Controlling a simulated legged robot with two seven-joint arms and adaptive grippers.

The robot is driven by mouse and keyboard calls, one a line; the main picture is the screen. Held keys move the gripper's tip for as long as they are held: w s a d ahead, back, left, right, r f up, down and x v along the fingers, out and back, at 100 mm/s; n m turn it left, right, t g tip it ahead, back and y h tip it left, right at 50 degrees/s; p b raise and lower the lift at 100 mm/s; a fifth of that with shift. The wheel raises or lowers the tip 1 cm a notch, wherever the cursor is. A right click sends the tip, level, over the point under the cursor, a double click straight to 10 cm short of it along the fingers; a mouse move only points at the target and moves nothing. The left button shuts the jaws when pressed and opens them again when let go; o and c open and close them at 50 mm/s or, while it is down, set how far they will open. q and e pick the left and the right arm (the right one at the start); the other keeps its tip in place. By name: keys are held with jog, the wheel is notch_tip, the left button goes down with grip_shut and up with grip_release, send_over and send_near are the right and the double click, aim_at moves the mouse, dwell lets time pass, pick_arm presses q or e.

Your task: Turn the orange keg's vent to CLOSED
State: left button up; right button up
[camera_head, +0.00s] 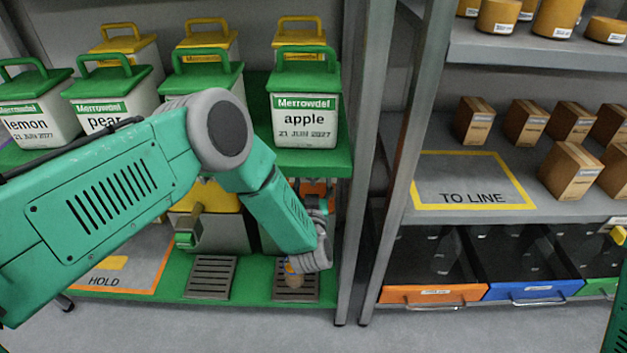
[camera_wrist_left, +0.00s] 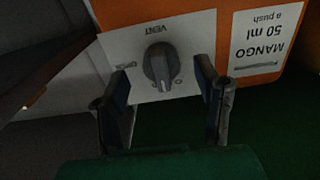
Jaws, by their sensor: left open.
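The orange keg (camera_wrist_left: 160,12) fills the top of the left wrist view, upside down, with a white label reading MANGO 50 ml. Its grey vent knob (camera_wrist_left: 160,66) sits on a light plate marked VENT; small marks show beside the knob's lower end. My left gripper (camera_wrist_left: 164,84) is open, with one finger to each side of the knob and a visible gap on both sides. Whether a fingertip touches the plate I cannot tell. In the head view only a little orange of the keg (camera_head: 318,188) shows behind my left arm, which hides the knob. My right gripper is not in view.
A small brown container (camera_head: 294,278) stands on the right drip grate (camera_head: 312,292), close below my left wrist. A yellow-topped keg (camera_head: 222,196) is to the left, above another grate (camera_head: 210,278). A grey rack post (camera_head: 358,200) rises just right.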

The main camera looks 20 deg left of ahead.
pick_arm(q)
jog(key=v, duration=0.9)
jog(key=shift+s+d, duration=0.15)
jog(key=shift+s, duration=0.2)
jog(key=s+a+m+g+h+p, duration=0.1)
jog(key=s+a+g+p, duration=0.2)
jog(key=s, duration=0.8)
jog(key=s+a+m+g+h+p, duration=0.1)
jog(key=s+a+g+p, duration=0.3)
jog(key=s+g, duration=0.4)
jog(key=s+a+m+g+h+p, duration=0.2)
jog(key=s+a+g, duration=0.3)
jog(key=s, duration=1.1)
jog(key=shift+r+g+h+p, duration=0.4)
jog(key=shift+r+h+p, duration=0.1)
jog(key=shift+p, duration=0.3)
jog(key=shift+s, duration=0.1)
